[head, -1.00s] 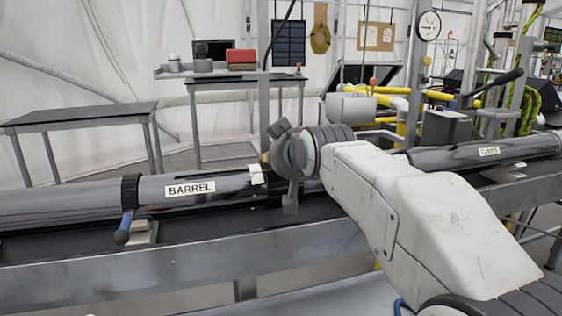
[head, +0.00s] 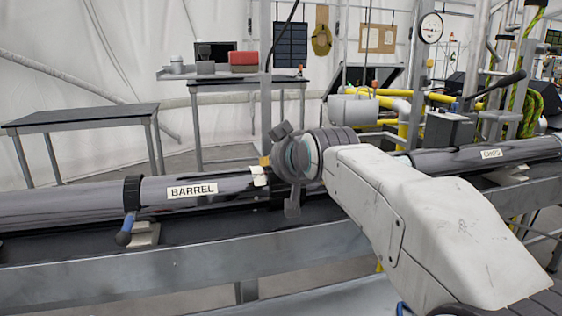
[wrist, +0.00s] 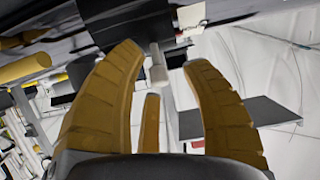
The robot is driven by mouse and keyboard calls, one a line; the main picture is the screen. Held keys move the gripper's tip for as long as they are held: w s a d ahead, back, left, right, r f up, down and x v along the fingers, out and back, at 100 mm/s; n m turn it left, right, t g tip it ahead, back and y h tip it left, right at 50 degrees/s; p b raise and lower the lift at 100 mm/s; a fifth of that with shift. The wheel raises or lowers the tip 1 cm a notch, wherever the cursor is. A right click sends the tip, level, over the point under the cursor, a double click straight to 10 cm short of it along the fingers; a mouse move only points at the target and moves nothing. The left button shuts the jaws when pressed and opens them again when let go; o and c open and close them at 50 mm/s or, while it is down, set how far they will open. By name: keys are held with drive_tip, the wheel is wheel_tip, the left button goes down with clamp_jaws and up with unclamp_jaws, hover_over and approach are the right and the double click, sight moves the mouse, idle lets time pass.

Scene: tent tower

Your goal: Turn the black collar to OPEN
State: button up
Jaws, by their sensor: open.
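The black collar (wrist: 125,20) sits on the dark tube, seen at the top of the wrist view. A short pale grey lever (wrist: 157,68) sticks out from it between my fingertips. My gripper (wrist: 161,58) is open, with a yellow-brown finger on each side of the lever and apart from it. In the head view my gripper (head: 287,170) is at the tube, just right of a small white label (head: 260,176), and hides most of the collar. The collar's setting cannot be read.
The tube marked BARREL (head: 225,184) runs left and has a black clamp (head: 132,193) with a blue-ended handle (head: 124,232). A tube marked CHIPS (head: 450,160) lies to the right. A grey rail (head: 180,268) runs in front. Dark tables (head: 80,118) stand behind.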

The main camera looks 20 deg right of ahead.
drive_tip(key=v, duration=1.1)
drive_tip(key=shift+s, duration=0.25)
drive_tip(key=shift+a+r+p, duration=0.1)
drive_tip(key=shift+p, duration=0.2)
drive_tip(key=s+f+g+p, duration=0.2)
drive_tip(key=s+g+p, duration=0.3)
drive_tip(key=s+p, duration=0.5)
drive_tip(key=s+f+g+p, duration=0.1)
drive_tip(key=s+g+p, duration=0.4)
drive_tip(key=s+p, duration=0.6)
drive_tip(key=shift+s+f+p, duration=0.2)
drive_tip(key=shift+f+p, duration=0.15)
drive_tip(key=shift+p, duration=2.7)
drive_tip(key=shift+a, duration=0.2)
